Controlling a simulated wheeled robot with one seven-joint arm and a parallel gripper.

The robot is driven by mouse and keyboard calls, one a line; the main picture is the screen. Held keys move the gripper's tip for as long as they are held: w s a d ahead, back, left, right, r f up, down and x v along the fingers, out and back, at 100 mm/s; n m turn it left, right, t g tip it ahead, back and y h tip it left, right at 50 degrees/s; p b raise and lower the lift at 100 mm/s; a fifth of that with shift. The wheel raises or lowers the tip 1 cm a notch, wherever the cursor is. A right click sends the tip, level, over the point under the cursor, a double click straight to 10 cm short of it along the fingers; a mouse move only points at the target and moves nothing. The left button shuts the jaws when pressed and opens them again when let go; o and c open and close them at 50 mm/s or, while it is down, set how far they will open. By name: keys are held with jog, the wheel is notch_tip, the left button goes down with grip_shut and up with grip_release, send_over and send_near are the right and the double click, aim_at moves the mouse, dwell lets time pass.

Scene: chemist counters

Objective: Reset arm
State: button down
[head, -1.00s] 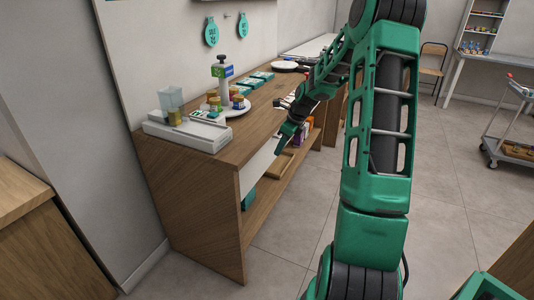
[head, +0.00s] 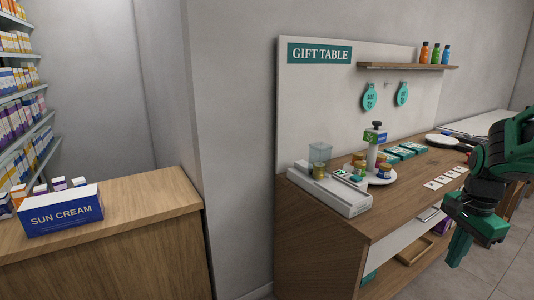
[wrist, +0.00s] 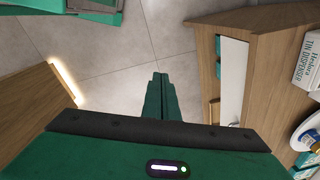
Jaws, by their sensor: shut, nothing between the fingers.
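My gripper (head: 462,246) is at the right of the head view, pointing down in front of the gift table (head: 305,239). Its green fingers are together and hold nothing. In the wrist view my gripper (wrist: 160,76) is shut over the grey tiled floor, and the table's side and drawer front (wrist: 233,80) stand to its right, apart from it.
A wooden counter (head: 110,240) with a sun cream box (head: 60,211) stands left. Floor (wrist: 125,45) below is clear.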

jog(key=s+a+n, duration=0.3)
jog(key=s+n, duration=0.2)
jog(key=s, duration=0.4)
jog(key=s+a+r+n, duration=0.1)
jog(key=s+a+n, duration=0.2)
jog(key=s, duration=0.6)
jog(key=shift+a+r+n+g+y, duration=0.15)
jog(key=shift+a+n+g+y, duration=0.2)
jog(key=shift+n, duration=0.85)
